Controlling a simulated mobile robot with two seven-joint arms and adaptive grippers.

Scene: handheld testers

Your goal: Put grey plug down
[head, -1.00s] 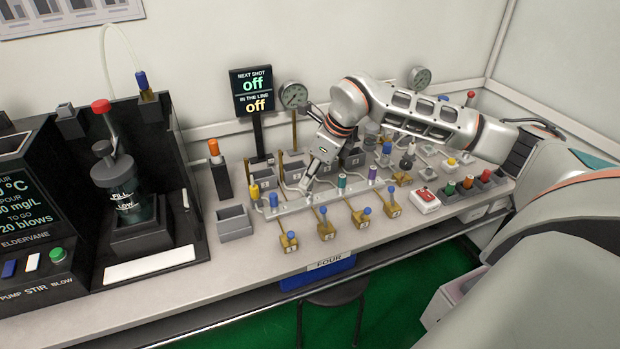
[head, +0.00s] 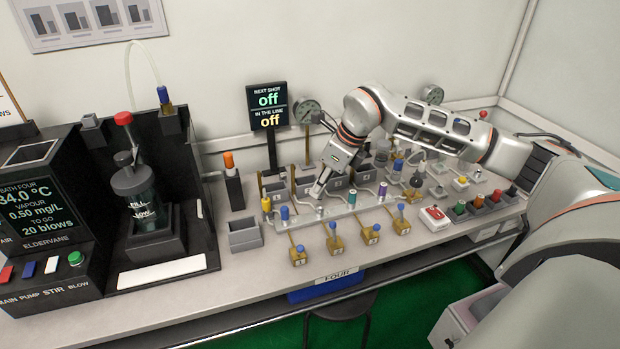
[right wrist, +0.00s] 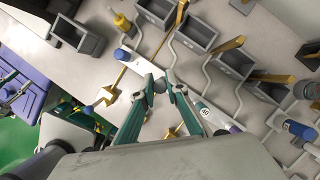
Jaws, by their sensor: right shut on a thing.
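My right gripper (head: 318,194) is low over the pale rail (head: 335,208), between its blue cap (head: 285,213) and green cap (head: 351,199). In the right wrist view my right gripper (right wrist: 162,84) has its green fingers closed together over the rail (right wrist: 208,112). It is shut on a small grey piece (right wrist: 160,85), which looks like the grey plug; the fingers hide most of it. I cannot tell whether the plug touches the rail.
An empty grey bin (head: 244,234) stands left of the rail. Several brass valves with blue knobs (head: 334,244) line its front. Grey boxes (head: 273,190) and gauge posts stand behind. A red-and-white box (head: 434,217) is to the right. Bare bench shows at the front left.

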